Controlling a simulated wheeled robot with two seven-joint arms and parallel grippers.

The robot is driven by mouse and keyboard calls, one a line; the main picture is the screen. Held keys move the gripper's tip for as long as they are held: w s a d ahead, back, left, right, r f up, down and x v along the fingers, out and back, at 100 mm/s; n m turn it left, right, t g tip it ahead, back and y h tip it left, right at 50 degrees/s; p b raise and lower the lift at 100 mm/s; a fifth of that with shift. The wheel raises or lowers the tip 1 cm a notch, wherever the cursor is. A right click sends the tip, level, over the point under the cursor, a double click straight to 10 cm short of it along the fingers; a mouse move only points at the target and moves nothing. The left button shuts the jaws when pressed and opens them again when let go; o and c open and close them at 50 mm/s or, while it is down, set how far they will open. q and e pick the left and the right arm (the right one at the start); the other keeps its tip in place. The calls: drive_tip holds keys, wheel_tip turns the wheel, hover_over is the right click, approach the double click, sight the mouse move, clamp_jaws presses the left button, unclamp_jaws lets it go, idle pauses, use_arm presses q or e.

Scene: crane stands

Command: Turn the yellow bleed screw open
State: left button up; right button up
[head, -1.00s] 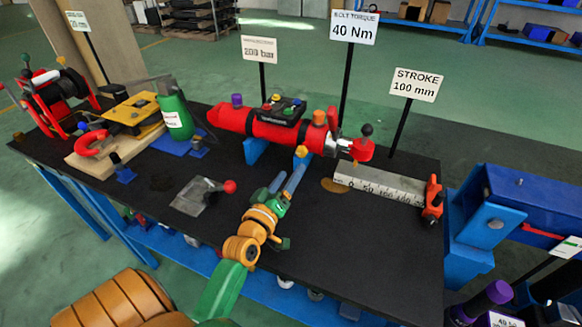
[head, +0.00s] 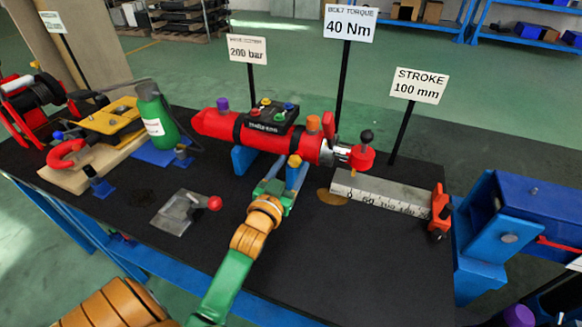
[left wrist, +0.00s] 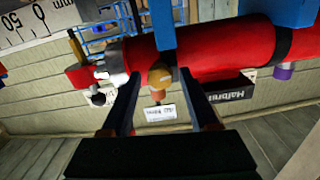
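The yellow bleed screw (head: 294,160) is a small round knob on the near side of the red cylinder (head: 215,125), low near its right end. My left gripper (head: 283,177) reaches up to it from the front. In the left wrist view the screw (left wrist: 160,76) shows between and just beyond the two dark fingers of my left gripper (left wrist: 160,84). The fingers are apart, with a visible gap on both sides of the screw, so the gripper is open. My right gripper is not in view.
Blue supports (head: 243,158) hold the cylinder above the black table. A ruler block (head: 380,193) with an orange end clamp (head: 440,212) lies to the right. A red-knobbed lever plate (head: 182,212) and a green bottle (head: 158,120) are to the left. The front right tabletop is clear.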

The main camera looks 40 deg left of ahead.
use_arm(q)
clamp_jaws()
drive_tip(key=shift+r+n+p, duration=0.3)
drive_tip(key=shift+n+p, duration=0.5)
drive_tip(key=shift+p, duration=0.25)
drive_tip(key=shift+f, duration=0.25)
drive_tip(key=shift+o, duration=1.3)
unclamp_jaws()
drive_tip(key=b+v, duration=0.1)
drive_tip(key=v, duration=0.6)
drive_tip(key=shift+r, duration=0.1)
